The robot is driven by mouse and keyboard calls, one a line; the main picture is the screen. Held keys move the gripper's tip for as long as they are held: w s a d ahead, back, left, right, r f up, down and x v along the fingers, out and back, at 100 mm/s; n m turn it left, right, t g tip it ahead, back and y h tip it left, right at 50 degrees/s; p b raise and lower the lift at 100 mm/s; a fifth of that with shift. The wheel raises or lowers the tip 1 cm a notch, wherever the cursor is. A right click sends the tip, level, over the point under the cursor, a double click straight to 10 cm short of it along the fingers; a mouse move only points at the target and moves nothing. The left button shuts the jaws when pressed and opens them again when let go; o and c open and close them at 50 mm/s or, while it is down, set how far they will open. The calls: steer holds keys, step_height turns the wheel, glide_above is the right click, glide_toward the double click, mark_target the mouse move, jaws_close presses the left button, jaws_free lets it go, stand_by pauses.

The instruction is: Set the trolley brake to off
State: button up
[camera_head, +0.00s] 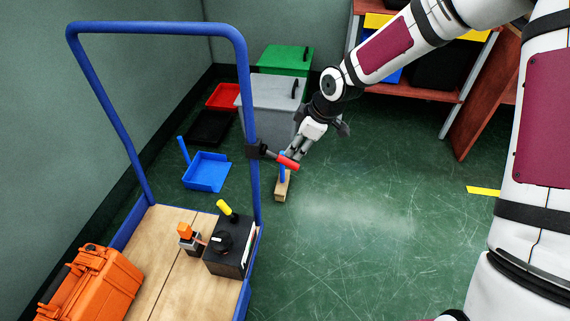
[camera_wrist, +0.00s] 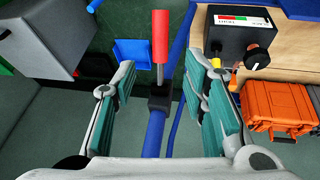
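The trolley (camera_head: 160,25) has a blue tubular frame and a wooden deck. A lever with a red grip (camera_head: 288,163) and a metal shaft sticks out from a black clamp (camera_head: 257,150) on its right post. In the wrist view the red grip (camera_wrist: 160,38) points up from the black clamp (camera_wrist: 160,98) on the blue tube. My gripper (camera_head: 298,151) is beside the lever. In the wrist view my gripper (camera_wrist: 157,80) is open, with a finger on each side of the lever line and visible gaps. I cannot tell whether it touches the lever in depth.
On the deck stand a black box (camera_head: 229,246) with a knob, a yellow-tipped stick, an orange-topped part (camera_head: 185,231) and an orange case (camera_head: 92,285). Behind are a grey bin (camera_head: 270,105), a green bin (camera_head: 285,58) and a blue dustpan (camera_head: 206,172).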

mark_target(286, 159)
steer(key=b+x, duration=0.4)
steer(key=x, duration=0.7)
steer(key=shift+s+f, duration=0.1)
jaws_close()
